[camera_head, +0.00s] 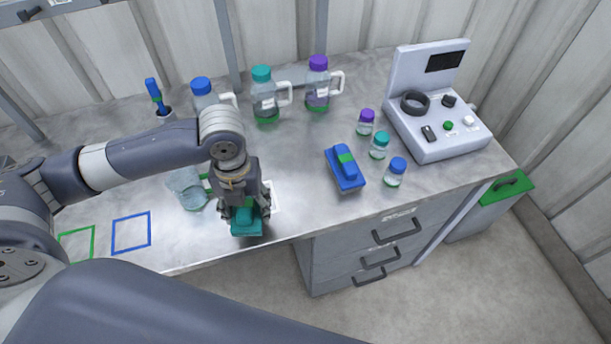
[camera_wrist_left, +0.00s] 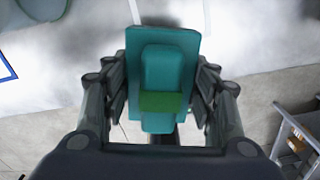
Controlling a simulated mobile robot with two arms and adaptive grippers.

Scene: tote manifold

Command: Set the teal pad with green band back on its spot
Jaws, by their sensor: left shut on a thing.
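The teal pad with green band (camera_head: 246,228) is in my left gripper (camera_head: 244,205), near the front edge of the table. In the left wrist view the pad (camera_wrist_left: 163,68) sits between the two fingers of the gripper (camera_wrist_left: 160,95), which are shut on its raised grip. The pad's plate faces the bench; I cannot tell whether it touches the surface. A white outline (camera_head: 276,196) on the table shows partly just right of the gripper. The green outline (camera_head: 77,243) and blue outline (camera_head: 131,232) lie empty at the left. My right gripper is not in view.
A blue pad with green band (camera_head: 345,168) lies right of the gripper. A clear beaker (camera_head: 188,188) stands close on the left. Jugs (camera_head: 265,95), small bottles (camera_head: 379,145) and a grey device (camera_head: 437,115) stand behind and right. Drawers (camera_head: 370,250) are below the edge.

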